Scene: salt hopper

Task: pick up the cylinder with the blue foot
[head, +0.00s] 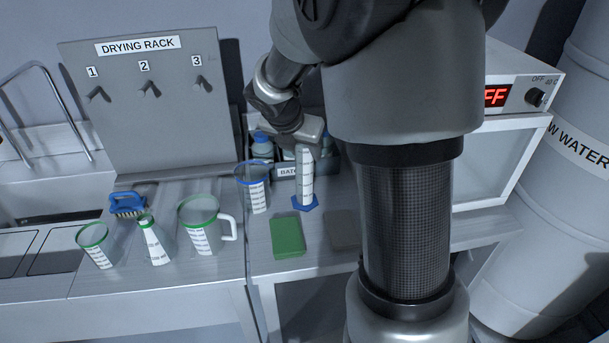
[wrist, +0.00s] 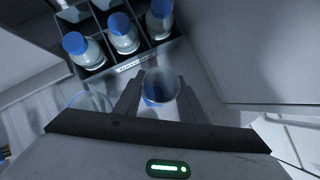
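The cylinder with the blue foot (head: 305,178) stands upright on the counter in the head view, tall and clear with a white scale strip. Its blue foot appears to be on the counter top. My gripper (head: 302,142) is over its upper end. In the wrist view the cylinder's round open top (wrist: 160,87) lies between the two dark fingers of my gripper (wrist: 160,98). The fingers flank it closely, one on each side. I cannot tell whether they touch it. The lower part of the cylinder is mostly hidden in the wrist view.
A blue-rimmed beaker (head: 254,188) stands close left of the cylinder. A crate (wrist: 128,65) of blue-capped bottles is just behind. A green block (head: 288,237) lies in front. Green-rimmed vessels, including a jug (head: 200,224), stand further left, below the drying rack (head: 145,110).

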